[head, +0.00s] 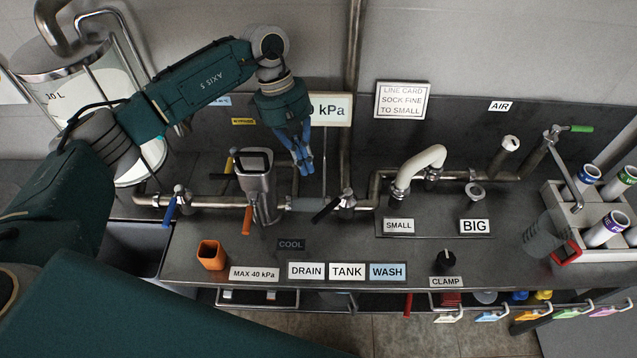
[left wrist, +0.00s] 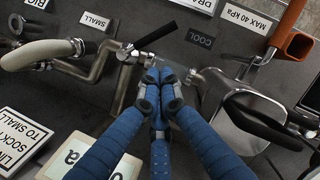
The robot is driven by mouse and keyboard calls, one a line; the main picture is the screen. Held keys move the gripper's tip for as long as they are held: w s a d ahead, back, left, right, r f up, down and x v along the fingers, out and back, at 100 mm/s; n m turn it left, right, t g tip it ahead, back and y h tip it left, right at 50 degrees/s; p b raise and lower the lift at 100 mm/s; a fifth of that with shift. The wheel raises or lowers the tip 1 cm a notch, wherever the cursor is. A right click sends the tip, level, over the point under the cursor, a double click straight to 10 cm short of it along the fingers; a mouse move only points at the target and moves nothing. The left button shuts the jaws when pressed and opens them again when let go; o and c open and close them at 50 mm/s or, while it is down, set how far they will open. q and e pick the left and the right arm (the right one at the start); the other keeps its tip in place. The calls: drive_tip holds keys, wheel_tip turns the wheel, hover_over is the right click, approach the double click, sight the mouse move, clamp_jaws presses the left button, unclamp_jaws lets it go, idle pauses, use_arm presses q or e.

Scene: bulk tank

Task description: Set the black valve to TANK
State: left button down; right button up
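The black valve's lever (head: 326,210) sits on a metal valve body (head: 347,199) in the pipe run. The lever points down and left, roughly towards the DRAIN label (head: 306,271), left of the TANK label (head: 347,271). The WASH label (head: 388,271) is to the right. In the left wrist view the black lever (left wrist: 155,37) lies just beyond my fingertips. My left gripper (head: 303,168) hangs above and behind the pipe, left of the valve, apart from the lever. Its blue fingers (left wrist: 159,78) are drawn together with nothing seen between them. My right gripper is in neither view.
A metal jug-like vessel (head: 256,180) stands close left of my gripper, with an orange handle (head: 247,220) below. A blue-handled valve (head: 170,210) is further left. A cream curved spout (head: 418,166) rises to the right. An orange cup (head: 211,255) stands at the front left.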

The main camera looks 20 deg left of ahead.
sight(326, 211)
use_arm(q)
drive_tip(key=shift+m+y, duration=0.3)
drive_tip(key=shift+y, duration=0.3)
drive_tip(key=f+b, duration=0.1)
drive_tip(key=f, duration=0.1)
drive_tip(key=f+b, duration=0.1)
drive_tip(key=f, duration=0.2)
drive_tip(key=f+b, duration=0.1)
drive_tip(key=f, duration=0.2)
drive_tip(key=shift+s+a+f, duration=0.1)
drive_tip(key=shift+a, duration=0.25)
drive_tip(key=d, duration=0.1)
drive_tip(key=s+d+p, duration=0.1)
drive_tip(key=s+d+f+p, duration=0.1)
drive_tip(key=shift+d, duration=0.35)
